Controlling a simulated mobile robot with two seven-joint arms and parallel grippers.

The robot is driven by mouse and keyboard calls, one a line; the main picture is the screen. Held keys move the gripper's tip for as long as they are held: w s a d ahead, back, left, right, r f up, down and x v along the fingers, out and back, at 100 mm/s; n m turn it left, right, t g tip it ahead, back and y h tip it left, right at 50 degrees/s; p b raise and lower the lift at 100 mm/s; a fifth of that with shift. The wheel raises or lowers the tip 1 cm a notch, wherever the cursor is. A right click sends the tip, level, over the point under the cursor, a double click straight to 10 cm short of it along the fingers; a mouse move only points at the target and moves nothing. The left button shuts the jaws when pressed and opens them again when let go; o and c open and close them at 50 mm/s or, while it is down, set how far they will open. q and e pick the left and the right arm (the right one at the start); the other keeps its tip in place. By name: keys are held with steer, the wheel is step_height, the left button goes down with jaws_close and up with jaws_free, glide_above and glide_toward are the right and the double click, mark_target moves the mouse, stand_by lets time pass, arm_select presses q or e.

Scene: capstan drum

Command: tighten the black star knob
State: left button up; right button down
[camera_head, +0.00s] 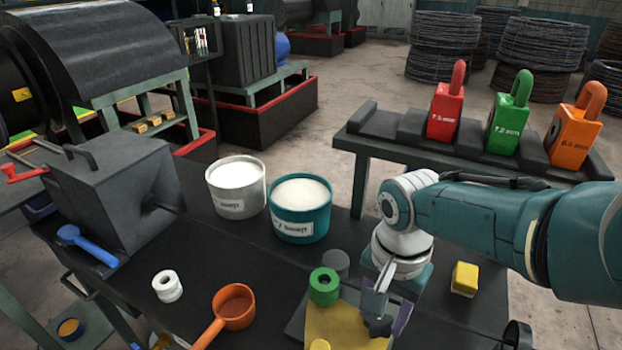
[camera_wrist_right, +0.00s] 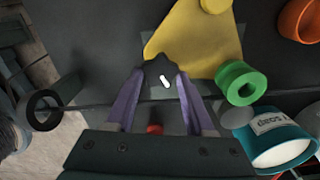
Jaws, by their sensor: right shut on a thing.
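The black star knob (camera_head: 378,325) sits at the edge of a yellow plate (camera_head: 345,325) on the dark bench. In the right wrist view the knob (camera_wrist_right: 158,76) shows a small white mark and lies between the fingertips. My right gripper (camera_head: 385,308) points down over it, its purple-sided fingers shut on the knob. The gripper also shows in the right wrist view (camera_wrist_right: 160,85). The fingers hide part of the knob. My left gripper is not in view.
Near the plate are a green ring (camera_head: 323,286), a yellow block (camera_head: 465,279), an orange scoop (camera_head: 233,306) and a white ring (camera_head: 167,286). A teal soap tub (camera_head: 301,225) and white tub (camera_head: 230,205) stand behind. Coloured padlock-shaped blocks (camera_head: 508,128) sit on a rack.

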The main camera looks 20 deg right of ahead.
steer(key=m, duration=0.5)
steer(key=shift+s, duration=0.1)
stand_by(0.4)
steer(key=shift+c, duration=1.3)
jaws_free()
step_height(320, 180, up, 8)
steer(key=p, duration=0.7)
steer(key=shift+r, duration=0.1)
steer(key=shift+r+p, duration=0.3)
steer(key=shift+r, duration=0.55)
